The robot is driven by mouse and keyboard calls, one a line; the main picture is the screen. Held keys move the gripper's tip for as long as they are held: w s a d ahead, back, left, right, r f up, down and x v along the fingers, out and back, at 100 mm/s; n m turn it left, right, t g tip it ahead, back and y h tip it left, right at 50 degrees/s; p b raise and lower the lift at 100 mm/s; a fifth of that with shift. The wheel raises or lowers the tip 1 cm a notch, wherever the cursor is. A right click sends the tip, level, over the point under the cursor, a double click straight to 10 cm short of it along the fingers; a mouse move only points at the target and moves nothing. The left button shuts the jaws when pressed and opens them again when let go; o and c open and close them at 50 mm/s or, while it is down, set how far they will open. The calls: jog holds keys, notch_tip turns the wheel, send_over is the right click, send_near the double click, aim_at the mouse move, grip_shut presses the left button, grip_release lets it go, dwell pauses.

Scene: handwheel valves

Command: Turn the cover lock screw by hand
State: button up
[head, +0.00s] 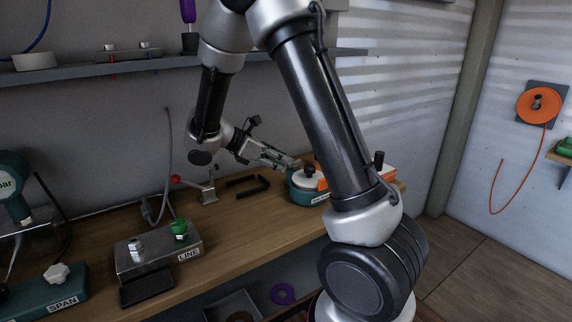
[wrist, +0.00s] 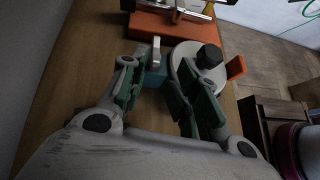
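A round teal housing (head: 305,195) with a pale lid and a black knob (head: 309,169) stands on the bench; an orange tab sits at its edge. In the wrist view the pale lid (wrist: 188,62), black knob (wrist: 208,57) and orange tab (wrist: 235,67) show beyond my right finger. A small upright grey metal piece (wrist: 156,48), possibly the cover lock screw, rises by a teal part at the housing's left side. My gripper (wrist: 158,80) is open, its fingers on either side of the line to this piece. Contact cannot be told. My gripper (head: 282,160) reaches the housing's left side in the head view.
An orange block (wrist: 165,27) with metal rods lies beyond the housing. A black hex key (head: 248,187) and a red-knobbed lever (head: 177,180) are left of the housing. A LINE block (head: 158,258) with a green knob stands nearer. A shelf (head: 130,66) runs above.

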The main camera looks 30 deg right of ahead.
aim_at(294, 164)
jog(key=shift+v, duration=1.1)
jog(key=shift+c, duration=0.5)
jog(key=shift+n+t, duration=0.8)
jog(key=shift+t, duration=0.1)
jog(key=shift+x, duration=2.65)
jog(key=shift+s+f, duration=0.1)
jog(key=shift+s, duration=0.05)
grip_shut()
